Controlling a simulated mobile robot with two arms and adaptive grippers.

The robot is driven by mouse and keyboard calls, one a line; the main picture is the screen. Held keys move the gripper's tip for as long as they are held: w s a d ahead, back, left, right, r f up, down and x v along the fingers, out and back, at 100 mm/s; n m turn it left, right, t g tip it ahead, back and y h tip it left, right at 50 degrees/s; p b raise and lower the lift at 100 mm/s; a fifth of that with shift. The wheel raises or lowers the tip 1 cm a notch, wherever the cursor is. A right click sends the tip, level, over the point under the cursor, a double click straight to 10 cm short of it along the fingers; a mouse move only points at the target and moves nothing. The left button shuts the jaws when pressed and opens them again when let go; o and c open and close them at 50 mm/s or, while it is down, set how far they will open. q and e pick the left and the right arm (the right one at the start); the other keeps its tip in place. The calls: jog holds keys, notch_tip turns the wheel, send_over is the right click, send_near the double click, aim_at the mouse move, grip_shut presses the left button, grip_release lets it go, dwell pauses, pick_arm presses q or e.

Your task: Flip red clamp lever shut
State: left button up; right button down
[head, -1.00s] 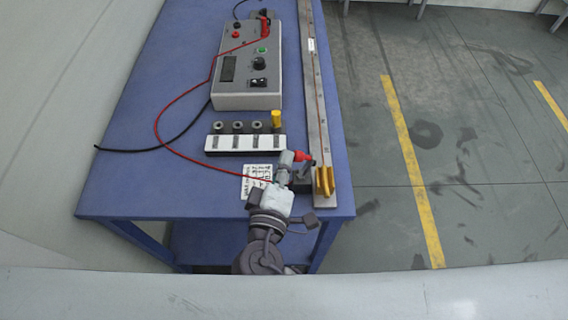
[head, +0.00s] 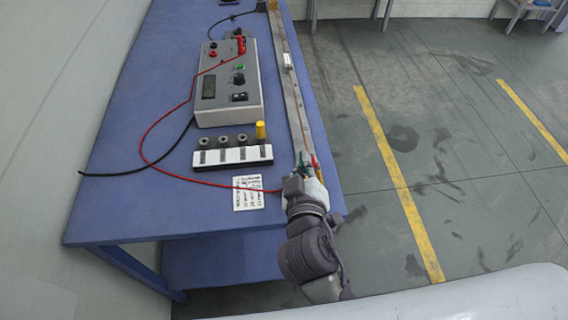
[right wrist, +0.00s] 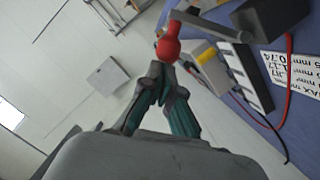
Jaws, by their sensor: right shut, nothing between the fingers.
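The red clamp lever's knob (head: 314,161) shows at the near end of the long metal bar (head: 291,100) in the head view. In the right wrist view the red knob (right wrist: 168,47) sits on a grey lever arm (right wrist: 203,27). My right gripper (head: 303,165) is beside the lever at the bar's near end. In the right wrist view its green-padded fingers (right wrist: 163,78) are shut and empty, with their tips close below the knob; I cannot tell whether they touch it. The clamp's base is mostly hidden by my gripper. My left gripper is not in view.
A grey meter box (head: 228,85) with red and black leads stands on the blue table (head: 120,190). A terminal strip (head: 232,156) with a yellow-capped post and a white label card (head: 247,193) lie nearer. The floor right of the table is clear.

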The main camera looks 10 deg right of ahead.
jog(key=d+m, duration=0.2)
jog(key=shift+d+f+y, duration=0.3)
jog(key=shift+f+y, duration=0.1)
jog(key=d+f+m, duration=0.1)
jog(key=d+m, duration=0.1)
jog(key=shift+f+m+y, duration=0.2)
jog(key=shift+m+y, duration=0.1)
jog(key=shift+y, duration=0.1)
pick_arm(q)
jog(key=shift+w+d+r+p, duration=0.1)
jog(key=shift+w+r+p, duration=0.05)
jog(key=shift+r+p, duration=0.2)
pick_arm(e)
jog(key=shift+d+f, duration=0.4)
jog(key=shift+f, duration=0.05)
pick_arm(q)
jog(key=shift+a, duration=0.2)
pick_arm(e)
jog(key=shift+f, duration=0.15)
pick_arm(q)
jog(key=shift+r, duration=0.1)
